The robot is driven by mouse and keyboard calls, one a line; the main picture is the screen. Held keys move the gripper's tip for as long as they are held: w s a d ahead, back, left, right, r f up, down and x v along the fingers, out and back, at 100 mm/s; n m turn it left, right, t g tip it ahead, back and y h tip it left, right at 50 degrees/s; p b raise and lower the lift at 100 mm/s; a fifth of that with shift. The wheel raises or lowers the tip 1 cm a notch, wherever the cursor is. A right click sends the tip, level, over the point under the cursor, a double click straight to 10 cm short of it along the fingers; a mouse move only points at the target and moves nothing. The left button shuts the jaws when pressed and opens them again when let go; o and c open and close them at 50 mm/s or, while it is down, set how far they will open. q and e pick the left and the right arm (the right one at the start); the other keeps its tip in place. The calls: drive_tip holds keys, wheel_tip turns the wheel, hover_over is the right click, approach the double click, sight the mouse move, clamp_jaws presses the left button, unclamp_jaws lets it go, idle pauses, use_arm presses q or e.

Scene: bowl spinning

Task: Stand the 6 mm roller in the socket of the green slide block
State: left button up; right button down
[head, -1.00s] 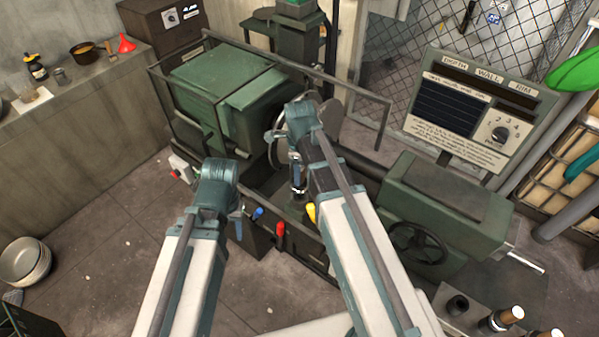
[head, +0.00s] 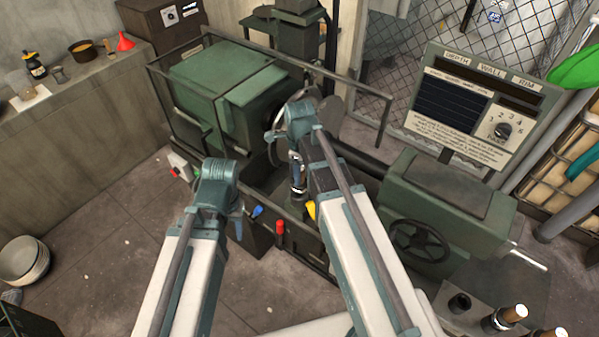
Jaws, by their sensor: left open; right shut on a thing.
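My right gripper (head: 297,162) points down over the bed of the green lathe. It is shut on a dark, slim piece with a pale band (head: 297,185), which looks like the roller; its lower end is hard to make out. My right forearm covers much of the area beside it. I cannot pick out the green slide block or its socket; whether the piece touches anything below is unclear. My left gripper (head: 238,228) is open and empty, hanging low in front of the lathe, left of the coloured levers.
Blue (head: 257,211), red (head: 280,227) and yellow (head: 311,209) levers stand at the lathe's front. A rack at lower right has an empty hole (head: 459,303) and two pale-topped tools (head: 503,318). A handwheel (head: 419,241) and a display panel (head: 475,105) are to the right.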

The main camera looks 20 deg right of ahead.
drive_tip(key=shift+f, duration=0.2)
drive_tip(key=shift+c, duration=1.8)
unclamp_jaws()
drive_tip(key=shift+r, duration=0.2)
wheel_tip(320, 180, up, 14)
drive_tip(key=p, duration=1.3)
drive_tip(key=shift+f+p, duration=0.25)
drive_tip(key=shift+p, duration=0.05)
